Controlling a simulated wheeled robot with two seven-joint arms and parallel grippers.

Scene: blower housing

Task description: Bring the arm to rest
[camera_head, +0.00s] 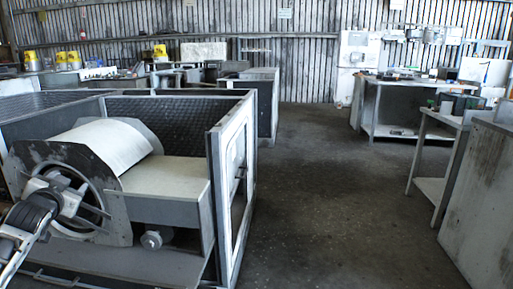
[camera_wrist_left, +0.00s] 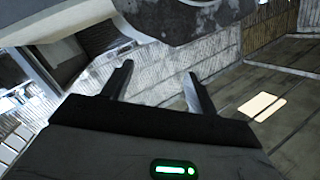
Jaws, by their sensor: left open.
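My left arm comes in at the lower left of the head view. Its gripper (camera_head: 72,200) is in front of the round side opening of the blower housing (camera_head: 105,145); I cannot tell whether it touches. In the left wrist view the two fingers of this gripper (camera_wrist_left: 158,82) are spread apart with nothing between them. A worn, curved grey surface (camera_wrist_left: 185,18) hangs over the top of that view, beyond the fingers, probably part of the blower housing. My right gripper is in neither view.
The blower stands inside a metal-framed enclosure with a frame panel (camera_head: 232,175) on its right side. Concrete floor (camera_head: 325,215) is clear in the middle. A grey cabinet (camera_head: 482,200) and workbenches (camera_head: 410,105) stand at the right. Yellow buckets (camera_head: 68,60) are at the back left.

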